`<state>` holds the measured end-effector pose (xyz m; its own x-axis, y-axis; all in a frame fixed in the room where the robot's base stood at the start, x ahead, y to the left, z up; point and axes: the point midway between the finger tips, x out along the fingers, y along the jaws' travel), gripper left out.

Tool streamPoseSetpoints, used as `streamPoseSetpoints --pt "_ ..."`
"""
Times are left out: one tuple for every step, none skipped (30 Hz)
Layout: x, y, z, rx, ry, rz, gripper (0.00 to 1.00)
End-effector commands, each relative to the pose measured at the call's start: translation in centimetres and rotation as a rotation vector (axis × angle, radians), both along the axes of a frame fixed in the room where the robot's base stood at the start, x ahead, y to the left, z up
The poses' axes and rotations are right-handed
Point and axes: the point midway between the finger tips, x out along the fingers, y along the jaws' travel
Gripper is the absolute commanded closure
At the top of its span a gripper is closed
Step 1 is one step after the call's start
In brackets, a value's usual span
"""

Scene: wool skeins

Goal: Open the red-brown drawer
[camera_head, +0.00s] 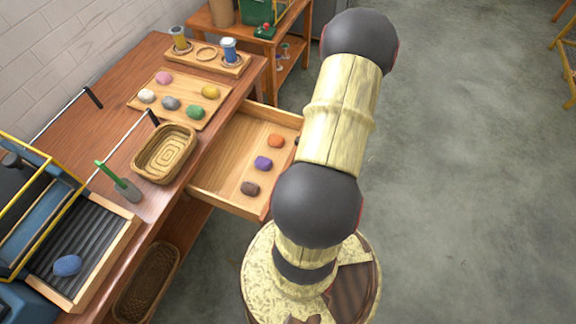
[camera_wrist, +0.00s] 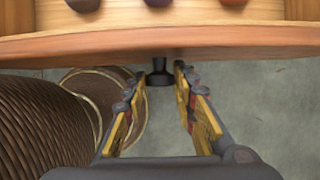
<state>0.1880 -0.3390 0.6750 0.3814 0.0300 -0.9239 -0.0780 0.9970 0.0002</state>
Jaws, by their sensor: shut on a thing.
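The red-brown drawer (camera_head: 228,203) is pulled well out from the table in the head view. Orange (camera_head: 276,140), purple (camera_head: 263,163) and brown (camera_head: 250,188) skeins lie inside it. In the wrist view the drawer's front (camera_wrist: 230,42) runs across the top, with a dark knob (camera_wrist: 159,63) under its edge. My gripper (camera_wrist: 161,77) is shut on this knob, with one yellow finger on each side. In the head view my arm hides the gripper, the knob and most of the drawer's front.
The table (camera_head: 128,62) bears a wooden board (camera_head: 180,90) with several skeins, an oval basket (camera_head: 165,153) and a spool holder (camera_head: 205,57). A ribbed tray (camera_head: 75,240) with a blue skein (camera_head: 67,265) is at the left.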

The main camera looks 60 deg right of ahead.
Motion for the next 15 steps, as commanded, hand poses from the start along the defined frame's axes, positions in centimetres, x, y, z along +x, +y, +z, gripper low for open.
streamPoseSetpoints --pt "-0.6 -0.1 0.0 0.001 0.0 -0.004 1.0" --pt "-0.8 -0.1 0.0 0.0 0.0 -0.003 1.0" --pt "-1.0 -0.1 0.0 0.0 0.0 -0.003 1.0" --pt "-1.2 -0.1 0.0 0.0 0.0 -0.002 1.0" --pt "-1.3 -0.1 0.0 0.0 0.0 -0.002 1.0" --pt "-1.4 -0.2 0.0 0.0 0.0 -0.002 1.0" --pt "-1.5 -0.2 0.0 0.0 0.0 -0.002 1.0" --pt "-1.6 -0.2 0.0 0.0 0.0 -0.002 1.0" --pt "-1.6 -0.2 0.0 -0.001 0.0 -0.001 1.0" --pt "-1.6 -0.2 0.0 0.0 0.0 -0.001 1.0" --pt "-1.6 -0.2 0.0 0.0 0.0 -0.001 1.0" --pt "-1.6 -0.2 0.0 0.0 0.0 -0.001 1.0" --pt "-1.6 -0.2 0.0 0.0 0.0 -0.001 1.0" --pt "-1.6 -0.2 0.0 0.0 0.0 -0.001 1.0" --pt "-1.6 -0.2 0.0 0.0 0.0 -0.001 1.0"
